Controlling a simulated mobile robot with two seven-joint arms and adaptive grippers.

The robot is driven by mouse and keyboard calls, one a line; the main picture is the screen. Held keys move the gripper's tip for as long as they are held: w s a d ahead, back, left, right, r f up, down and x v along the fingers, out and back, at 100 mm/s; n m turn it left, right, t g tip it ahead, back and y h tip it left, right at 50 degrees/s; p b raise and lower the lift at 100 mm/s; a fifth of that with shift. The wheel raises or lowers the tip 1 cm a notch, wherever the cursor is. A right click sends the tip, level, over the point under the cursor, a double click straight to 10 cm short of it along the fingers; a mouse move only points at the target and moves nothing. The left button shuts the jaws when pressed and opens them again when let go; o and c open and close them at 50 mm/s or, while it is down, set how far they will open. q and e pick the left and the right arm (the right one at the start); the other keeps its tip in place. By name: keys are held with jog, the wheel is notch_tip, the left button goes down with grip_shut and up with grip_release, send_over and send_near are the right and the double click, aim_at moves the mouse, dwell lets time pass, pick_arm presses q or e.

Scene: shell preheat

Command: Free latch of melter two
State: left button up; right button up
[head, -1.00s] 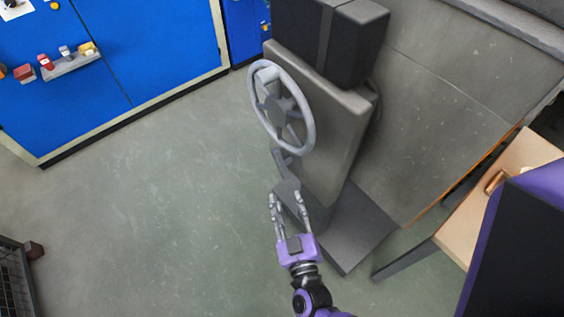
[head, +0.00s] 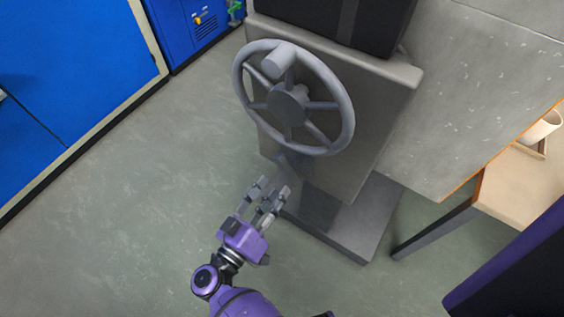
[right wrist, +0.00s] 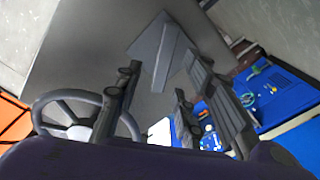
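A grey spoked handwheel (head: 289,104) with a knob is on the front of a grey machine (head: 378,100), taken to be melter two. Below the wheel a dark grey lever (head: 291,169), which looks like the latch, is partly hidden by the wheel rim. My right gripper (head: 272,187) is just below and left of the lever. Its fingers are apart with nothing held between them. In the right wrist view the open fingers (right wrist: 162,82) point toward a grey wedge-shaped part (right wrist: 158,50), and the handwheel (right wrist: 72,118) is at lower left. My left gripper is not seen.
A blue cabinet (head: 75,75) stands at the left, with another blue unit (head: 195,25) behind. A wooden-topped table (head: 510,187) is at the right, with a white cylinder (head: 541,125) on it. The floor (head: 130,220) left of the machine is clear.

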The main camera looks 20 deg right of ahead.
aim_at(286, 175)
jog(key=x, duration=0.6)
jog(key=shift+w+f, duration=0.25)
jog(key=shift+w+d, duration=0.35)
jog(key=shift+d, duration=0.15)
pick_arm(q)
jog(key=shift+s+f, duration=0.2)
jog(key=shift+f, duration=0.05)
pick_arm(e)
jog(key=shift+d, duration=0.1)
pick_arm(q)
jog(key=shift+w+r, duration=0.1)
pick_arm(e)
grip_shut()
